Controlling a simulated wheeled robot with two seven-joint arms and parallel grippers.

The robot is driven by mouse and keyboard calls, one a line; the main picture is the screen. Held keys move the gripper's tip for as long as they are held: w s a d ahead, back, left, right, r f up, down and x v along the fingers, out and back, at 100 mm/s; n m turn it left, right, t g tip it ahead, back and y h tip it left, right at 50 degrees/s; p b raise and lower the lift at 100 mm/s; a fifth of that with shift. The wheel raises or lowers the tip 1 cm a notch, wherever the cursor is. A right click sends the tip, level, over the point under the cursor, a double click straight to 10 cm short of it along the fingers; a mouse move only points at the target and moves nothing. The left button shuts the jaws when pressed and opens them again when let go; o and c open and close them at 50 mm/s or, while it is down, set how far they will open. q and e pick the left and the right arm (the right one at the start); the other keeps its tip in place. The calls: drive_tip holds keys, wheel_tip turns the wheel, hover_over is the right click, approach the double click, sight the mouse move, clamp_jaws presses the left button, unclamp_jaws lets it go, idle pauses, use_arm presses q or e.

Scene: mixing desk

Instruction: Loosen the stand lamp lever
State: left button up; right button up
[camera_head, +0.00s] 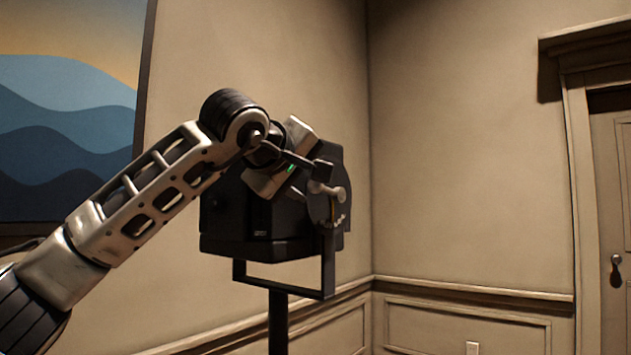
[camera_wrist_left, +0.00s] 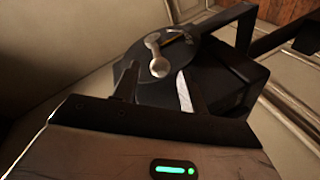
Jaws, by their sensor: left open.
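The stand lamp (camera_head: 250,225) is a black box-shaped head on a dark pole, held in a square yoke. Its lever (camera_head: 326,188) is a small pale metal piece with rounded ends, on the dark round plate at the lamp's right side. In the left wrist view the lever (camera_wrist_left: 158,66) appears beyond the fingers, roughly in line with the gap between them. My left gripper (camera_head: 312,170) is open and empty, in front of the lamp's upper side and close to the lever. I cannot tell whether a finger touches the lamp. My right gripper is out of view.
The yoke (camera_head: 328,265) runs down the lamp's right side and under it. A framed mountain picture (camera_head: 65,110) hangs on the left wall. A door (camera_head: 612,220) is at the far right. The space right of the lamp is clear.

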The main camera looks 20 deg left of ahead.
sight(312, 183)
use_arm(q)
drive_tip(key=x, duration=0.2)
drive_tip(key=shift+w, duration=0.3)
drive_tip(key=shift+w+d+f, duration=0.1)
drive_tip(key=shift+w+f, duration=0.1)
drive_tip(key=shift+w, duration=0.35)
